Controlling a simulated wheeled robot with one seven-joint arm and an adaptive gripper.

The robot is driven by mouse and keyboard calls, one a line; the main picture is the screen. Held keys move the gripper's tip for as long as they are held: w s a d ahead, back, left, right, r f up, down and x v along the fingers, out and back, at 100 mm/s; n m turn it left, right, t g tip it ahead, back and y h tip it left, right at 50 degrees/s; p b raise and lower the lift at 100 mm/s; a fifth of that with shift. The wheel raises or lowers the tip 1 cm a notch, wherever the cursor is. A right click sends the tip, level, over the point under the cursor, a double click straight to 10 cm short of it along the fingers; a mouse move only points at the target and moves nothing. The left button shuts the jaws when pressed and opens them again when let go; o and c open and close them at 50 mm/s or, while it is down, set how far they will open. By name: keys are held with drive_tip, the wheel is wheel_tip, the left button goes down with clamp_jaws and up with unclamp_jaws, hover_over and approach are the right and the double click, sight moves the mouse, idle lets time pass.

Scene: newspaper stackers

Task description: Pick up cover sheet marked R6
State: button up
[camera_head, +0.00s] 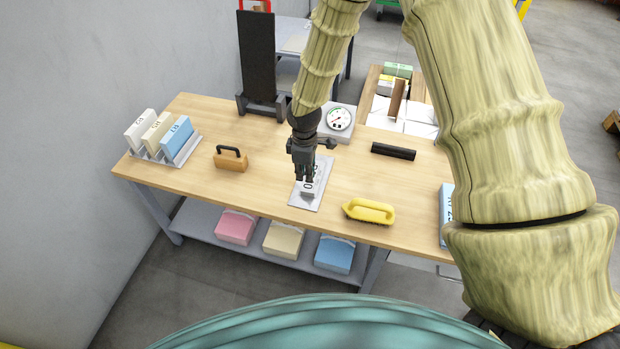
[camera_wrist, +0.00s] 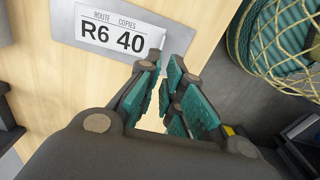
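The cover sheet marked R6 (camera_wrist: 118,35) is white with black print reading "ROUTE COPIES R6 40". It lies on a grey metal plate (camera_wrist: 62,14) on the wooden table. The plate (camera_head: 302,203) also shows near the table's middle in the head view, with the sheet partly hidden by my gripper (camera_head: 308,180). In the wrist view my gripper (camera_wrist: 172,62) has teal-padded fingers with a narrow gap between them. The left fingertip is close to the sheet's right end. I see no sheet clamped between the pads; whether a fingertip touches it is unclear.
A yellow-handled brush (camera_head: 369,211) stands right of the plate, a wooden block with black handle (camera_head: 231,160) left. A dial scale (camera_head: 335,123) and black bar (camera_head: 393,151) are behind. A rack (camera_head: 190,150) holds several labelled card stacks. Coloured stacks (camera_head: 283,240) sit on the lower shelf.

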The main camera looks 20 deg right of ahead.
drive_tip(key=shift+d+f, duration=0.1)
drive_tip(key=shift+f, duration=1.85)
drive_tip(key=shift+w+a+f+p, duration=0.15)
drive_tip(key=shift+f+p, duration=0.3)
drive_tip(key=shift+f, duration=0.9)
drive_tip(key=shift+w+a+f+p, duration=0.1)
drive_tip(key=shift+f+p, duration=0.35)
drive_tip(key=shift+f, duration=0.85)
clamp_jaws()
drive_tip(key=shift+r, duration=0.15)
